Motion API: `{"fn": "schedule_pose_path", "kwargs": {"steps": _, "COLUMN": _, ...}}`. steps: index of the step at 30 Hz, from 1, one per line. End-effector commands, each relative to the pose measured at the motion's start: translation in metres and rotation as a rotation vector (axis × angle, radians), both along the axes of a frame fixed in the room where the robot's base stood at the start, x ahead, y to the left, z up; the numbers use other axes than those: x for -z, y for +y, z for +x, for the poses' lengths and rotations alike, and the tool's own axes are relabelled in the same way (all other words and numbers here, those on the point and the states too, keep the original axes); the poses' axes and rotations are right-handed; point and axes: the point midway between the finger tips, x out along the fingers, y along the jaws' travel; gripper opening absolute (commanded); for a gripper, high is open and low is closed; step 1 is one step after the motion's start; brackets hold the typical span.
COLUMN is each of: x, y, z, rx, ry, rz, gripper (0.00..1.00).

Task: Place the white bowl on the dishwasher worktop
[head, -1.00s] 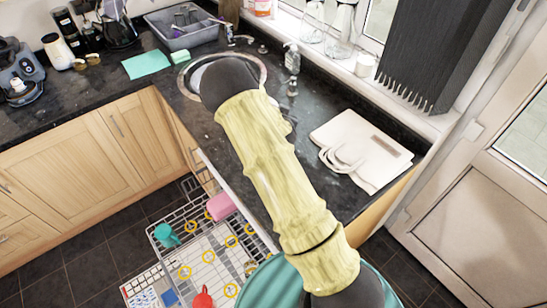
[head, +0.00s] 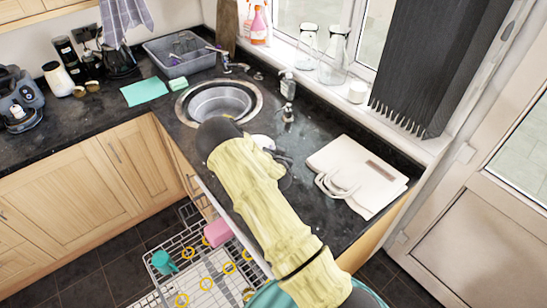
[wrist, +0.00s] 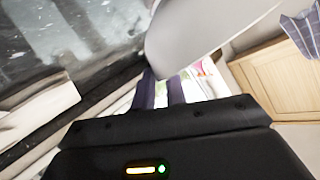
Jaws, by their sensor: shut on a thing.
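The white bowl (wrist: 200,32) fills the upper middle of the wrist view as a smooth, pale, tilted curved surface. In the head view a small white part of it (head: 262,141) shows just past my arm, over the dark worktop (head: 310,138). My gripper (head: 282,160) is shut on the bowl; its dark body fills the bottom of the wrist view. My forearm hides most of the gripper and bowl in the head view. I cannot tell whether the bowl touches the worktop.
A cream bag (head: 358,172) lies on the worktop to the right. The round sink (head: 220,102) and a soap dispenser (head: 287,86) are beyond my gripper. Glass jugs (head: 335,55) stand on the windowsill. The open dishwasher rack (head: 205,268) is below left. Dark worktop between sink and bag is clear.

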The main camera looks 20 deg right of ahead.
Motion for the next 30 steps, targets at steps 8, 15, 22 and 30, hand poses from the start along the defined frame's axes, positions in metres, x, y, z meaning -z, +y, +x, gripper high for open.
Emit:
{"fn": "schedule_pose_path", "kwargs": {"steps": 8, "x": 0.030, "y": 0.001, "z": 0.000, "rx": -0.002, "ry": 0.001, "rz": -0.001, "gripper": 0.00}}
{"fn": "schedule_pose_path", "kwargs": {"steps": 15, "x": 0.035, "y": 0.000, "z": 0.000, "rx": 0.000, "ry": -0.002, "rz": 0.001, "gripper": 0.00}}
{"fn": "schedule_pose_path", "kwargs": {"steps": 22, "x": 0.035, "y": 0.000, "z": -0.001, "rx": 0.000, "ry": 0.001, "rz": 0.000, "gripper": 0.35}}
{"fn": "schedule_pose_path", "kwargs": {"steps": 30, "x": 0.035, "y": 0.000, "z": -0.001, "rx": 0.000, "ry": 0.001, "rz": 0.000, "gripper": 0.35}}
